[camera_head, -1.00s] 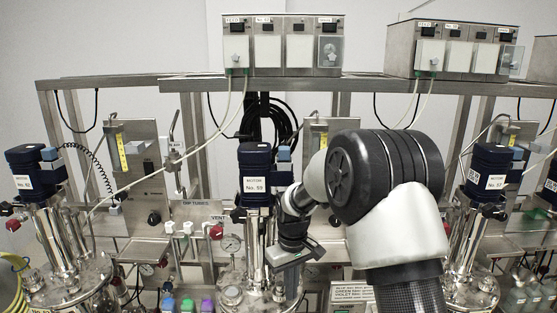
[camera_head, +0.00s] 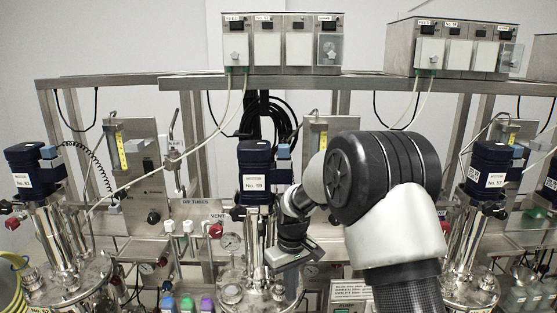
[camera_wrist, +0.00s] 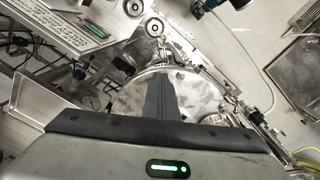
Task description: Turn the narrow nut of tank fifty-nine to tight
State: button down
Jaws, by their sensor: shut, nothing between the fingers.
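The tank labelled No. 59 stands at the centre of the head view, with its dark blue motor (camera_head: 255,183) above a steel column. Its round steel lid (camera_head: 232,294) lies below, partly hidden by my arm. My gripper (camera_head: 291,286) points down over the right part of this lid, its fingers together and empty. In the wrist view the shut fingers (camera_wrist: 159,88) reach over the shiny lid (camera_wrist: 201,97). Small fittings sit around the lid's rim. I cannot tell which is the narrow nut, or whether the fingers touch anything.
Neighbouring tanks stand at left, with motor (camera_head: 36,168), and at right, with motor (camera_head: 491,168). A red-handled valve (camera_head: 216,231) and a gauge (camera_head: 231,243) are left of my gripper. Coloured caps (camera_head: 187,303) stand at the front. Control boxes (camera_head: 283,46) sit on the frame above.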

jog(key=shift+s+a, duration=0.25)
jog(key=shift+a, duration=0.25)
jog(key=shift+s+a, duration=0.35)
jog(key=shift+a, duration=0.45)
jog(key=shift+s+d+b, duration=0.1)
jog(key=shift+s+b, duration=0.2)
jog(key=shift+s, duration=0.05)
notch_tip(320, 180, up, 6)
jog(key=p, duration=0.4)
jog(key=shift+d, duration=0.1)
